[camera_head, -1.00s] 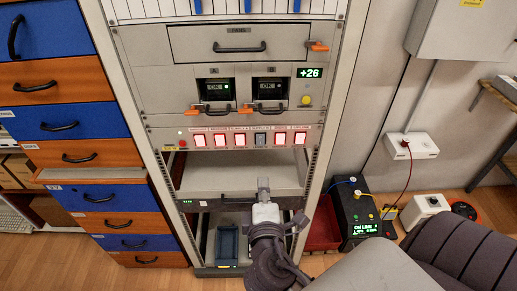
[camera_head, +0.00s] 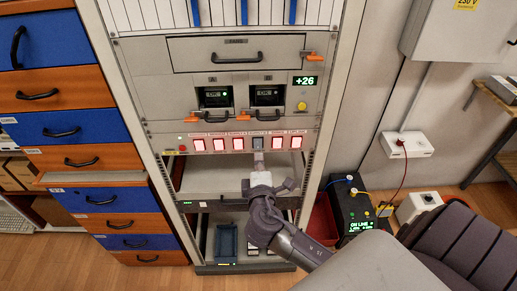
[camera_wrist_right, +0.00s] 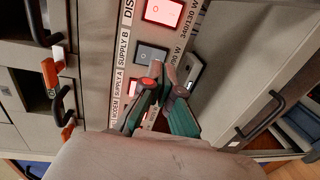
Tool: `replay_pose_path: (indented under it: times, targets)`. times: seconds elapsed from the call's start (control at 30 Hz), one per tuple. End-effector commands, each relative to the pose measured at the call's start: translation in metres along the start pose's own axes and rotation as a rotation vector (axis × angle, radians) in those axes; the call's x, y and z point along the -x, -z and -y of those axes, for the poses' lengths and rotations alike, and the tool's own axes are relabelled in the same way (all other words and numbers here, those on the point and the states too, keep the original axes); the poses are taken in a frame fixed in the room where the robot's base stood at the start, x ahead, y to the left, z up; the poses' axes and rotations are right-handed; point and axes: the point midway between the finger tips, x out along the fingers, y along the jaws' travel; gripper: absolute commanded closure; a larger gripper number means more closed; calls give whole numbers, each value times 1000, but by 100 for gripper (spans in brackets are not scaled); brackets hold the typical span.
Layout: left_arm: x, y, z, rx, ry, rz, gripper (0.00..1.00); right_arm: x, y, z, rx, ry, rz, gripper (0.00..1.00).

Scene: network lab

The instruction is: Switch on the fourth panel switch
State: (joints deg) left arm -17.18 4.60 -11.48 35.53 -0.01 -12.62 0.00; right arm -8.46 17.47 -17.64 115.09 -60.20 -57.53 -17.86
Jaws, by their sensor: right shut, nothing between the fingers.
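The switch panel (camera_head: 170,143) crosses the rack with a row of rocker switches. The fourth switch (camera_head: 258,143) is grey and unlit, while the others in the row glow red-white. In the right wrist view, the grey switch (camera_wrist_right: 151,54) lies between a lit switch above and a partly hidden lit one below. My right gripper (camera_head: 259,157) is shut and empty, its tips just below the fourth switch. In the wrist view the closed fingertips (camera_wrist_right: 163,70) overlap its lower edge; contact cannot be told. My left gripper is not in view.
Above the panel are two units with orange latches and black handles, a +26 display (camera_head: 306,81) and a yellow button (camera_head: 302,106). Below it is an open shelf bay (camera_head: 215,175). A drawer cabinet (camera_head: 95,200) stands left; a black power unit (camera_head: 352,205) stands right.

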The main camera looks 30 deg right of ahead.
Motion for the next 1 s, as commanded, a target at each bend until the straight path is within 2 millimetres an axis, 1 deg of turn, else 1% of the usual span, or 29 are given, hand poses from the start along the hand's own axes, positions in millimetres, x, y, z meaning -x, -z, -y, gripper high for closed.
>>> replay_pose_path:
  times: [0.03, 0.1, 0.2, 0.3, 0.67, 0.77, 0.87, 0.93, 1.0]
  targets:
    - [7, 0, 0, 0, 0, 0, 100, -9, 0, -4, 4, -2, 0, 100]
    - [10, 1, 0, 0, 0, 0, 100, -18, 0, -3, 3, -1, 0, 100]
    - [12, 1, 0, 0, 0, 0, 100, -26, 0, -2, 2, -1, 0, 100]
    - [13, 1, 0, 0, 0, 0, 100, -31, 0, -1, 1, 0, -1, 100]
    - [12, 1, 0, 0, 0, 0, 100, -32, 0, 1, 0, 0, -1, 100]
    - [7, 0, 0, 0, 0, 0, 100, -33, 0, 3, 0, -9, -1, 100]
    - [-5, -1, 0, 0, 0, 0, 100, -36, 0, 7, -2, -30, -1, 100]
    - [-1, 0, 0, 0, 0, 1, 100, -35, 0, 1, -1, -34, -1, 100]
    - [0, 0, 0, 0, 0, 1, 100, -35, 0, 1, -1, -33, -1, 100]
